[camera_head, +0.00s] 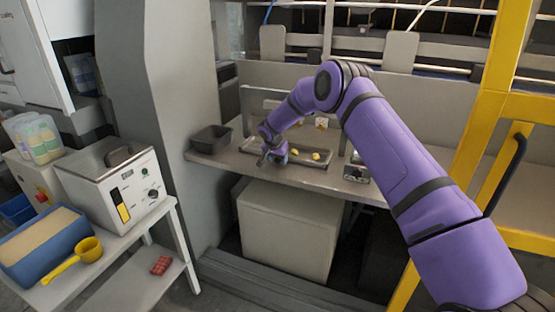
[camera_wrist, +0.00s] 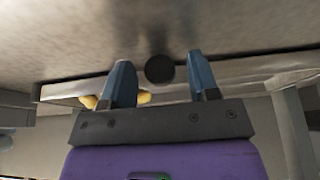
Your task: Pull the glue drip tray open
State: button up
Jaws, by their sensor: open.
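The glue drip tray (camera_head: 308,184) is a shallow grey tray on the metal shelf, with yellow glue lumps (camera_head: 318,156) in it. Its edge (camera_wrist: 240,70) also crosses the wrist view, with yellow lumps (camera_wrist: 90,101) behind my fingers. A dark round knob (camera_wrist: 159,69) shows between my two blue fingertips in the wrist view; I cannot tell whether they touch it. My gripper (camera_head: 264,161) is at the tray's front left in the head view, open and pointing down. It hides part of the tray's left end. My gripper (camera_wrist: 157,72) holds nothing that I can see.
A dark bin (camera_head: 211,140) stands left of the tray on the shelf, and a small metal box (camera_head: 357,173) on its right. A large pale box (camera_head: 290,232) is beneath the shelf. A yellow frame (camera_head: 480,130) rises at right; a side table (camera_head: 125,248) stands at left.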

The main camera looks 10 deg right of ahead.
aim_at(270, 174)
jog(key=shift+c, duration=0.5)
grip_shut()
jog(key=shift+s+a, duration=0.25)
jog(key=shift+a, duration=0.05)
jog(key=s+a, duration=0.1)
jog(key=s, duration=0.1)
jog(key=s+a, duration=0.3)
jog(key=s, duration=0.1)
jog(key=shift+s+a, duration=0.3)
jog(key=shift+o, duration=0.5)
grip_release()
jog(key=shift+r, duration=0.1)
jog(key=v, duration=1)
jog(key=shift+r, duration=0.35)
